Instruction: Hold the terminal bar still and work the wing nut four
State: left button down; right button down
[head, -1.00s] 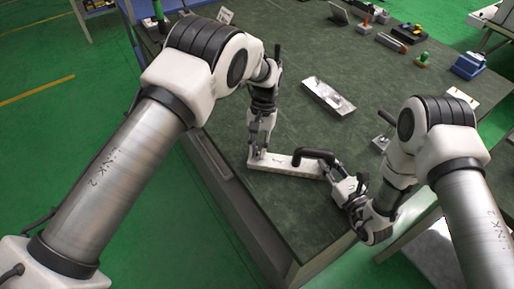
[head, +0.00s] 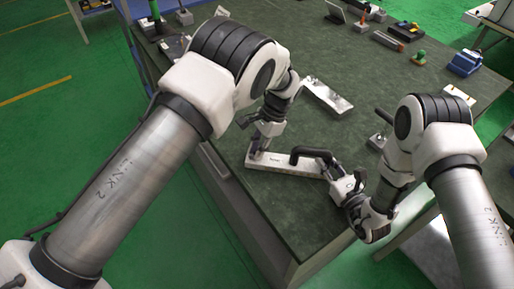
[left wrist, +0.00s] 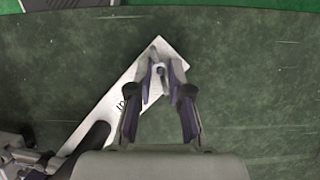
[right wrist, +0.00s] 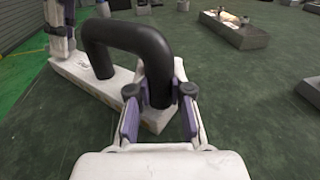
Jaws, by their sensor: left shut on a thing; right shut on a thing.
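The terminal bar (head: 280,162) is a pale, flat block lying on the green bench top, with a black bent handle (head: 312,152) standing on it. My right gripper (head: 333,174) is shut on the handle's near leg at the bar's right end; the right wrist view shows the fingers (right wrist: 160,98) on both sides of the black handle (right wrist: 125,38). My left gripper (head: 257,152) is over the bar's left end. In the left wrist view its fingers (left wrist: 159,70) are shut on the small grey wing nut (left wrist: 160,70), which they partly hide.
A metal block (head: 326,95) lies on the bench behind the bar. Several tools and a blue device (head: 465,63) stand along the far side. The bench's front edge is close to the bar. Bare bench top lies between the bar and the metal block.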

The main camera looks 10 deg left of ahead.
pick_arm(q)
jog(key=shift+a, duration=0.1)
dwell(0.4)
jog(key=c, duration=1.1)
grip_release()
